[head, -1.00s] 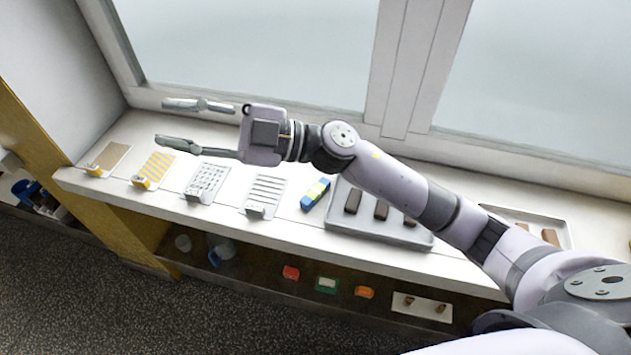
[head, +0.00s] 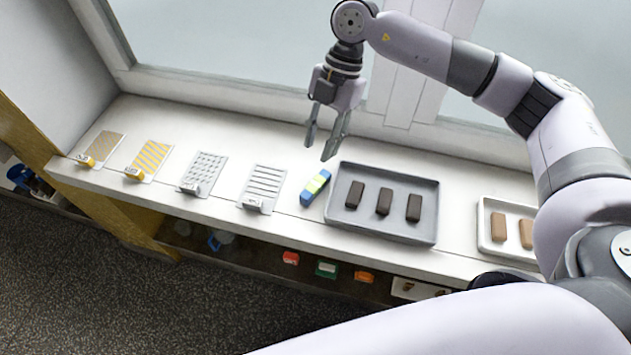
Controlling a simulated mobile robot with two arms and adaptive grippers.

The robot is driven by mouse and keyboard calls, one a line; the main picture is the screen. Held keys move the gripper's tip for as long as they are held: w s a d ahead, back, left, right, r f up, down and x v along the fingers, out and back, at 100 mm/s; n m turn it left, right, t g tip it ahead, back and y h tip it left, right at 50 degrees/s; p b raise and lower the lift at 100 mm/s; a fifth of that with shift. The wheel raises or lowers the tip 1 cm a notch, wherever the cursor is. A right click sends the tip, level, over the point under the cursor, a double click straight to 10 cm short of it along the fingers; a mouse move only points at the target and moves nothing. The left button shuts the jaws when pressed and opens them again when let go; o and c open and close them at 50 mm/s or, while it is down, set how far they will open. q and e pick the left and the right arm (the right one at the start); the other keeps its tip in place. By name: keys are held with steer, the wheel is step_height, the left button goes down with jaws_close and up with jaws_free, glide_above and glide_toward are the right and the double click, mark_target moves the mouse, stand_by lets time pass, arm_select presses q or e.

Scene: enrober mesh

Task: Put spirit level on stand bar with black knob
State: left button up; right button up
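The spirit level (head: 315,187), a blue bar with a yellow-green middle, lies slightly tilted across the white counter, left of the grey tray. My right gripper (head: 319,150) is open and empty, pointing down above and behind the level, apart from it. I cannot make out a stand bar with a black knob for certain. Several sample sheets with small clips stand at the left of the counter: a tan one (head: 105,145), a yellow-striped one (head: 151,157), a grey dotted one (head: 206,170) and a grey slatted one (head: 265,183). My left gripper is not in view.
A grey tray (head: 432,211) holds 3 dark brown bars, close to the level's right. A white tray (head: 482,222) with lighter bars stands farther right. Small red (head: 290,258), green (head: 326,269) and orange (head: 364,276) items sit on the lower shelf. The window frame runs behind the counter.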

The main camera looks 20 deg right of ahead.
steer(key=p, duration=0.2)
glide_above(308, 192)
steer(key=w+d, duration=0.1)
steer(key=d, duration=0.1)
steer(key=f, duration=0.6)
steer(key=shift+w+a+f, duration=0.2)
steer(key=shift+s+a+f, duration=0.15)
steer(key=shift+s+f, duration=0.05)
steer(key=shift+f, duration=0.3)
steer(key=p+x, duration=0.1)
steer(key=x, duration=0.2)
steer(key=shift+s+f+p, duration=0.15)
steer(key=shift+f+p, duration=0.15)
steer(key=shift+p, duration=0.05)
steer(key=shift+a+f, duration=0.15)
steer(key=shift+f, duration=0.25)
jaws_close()
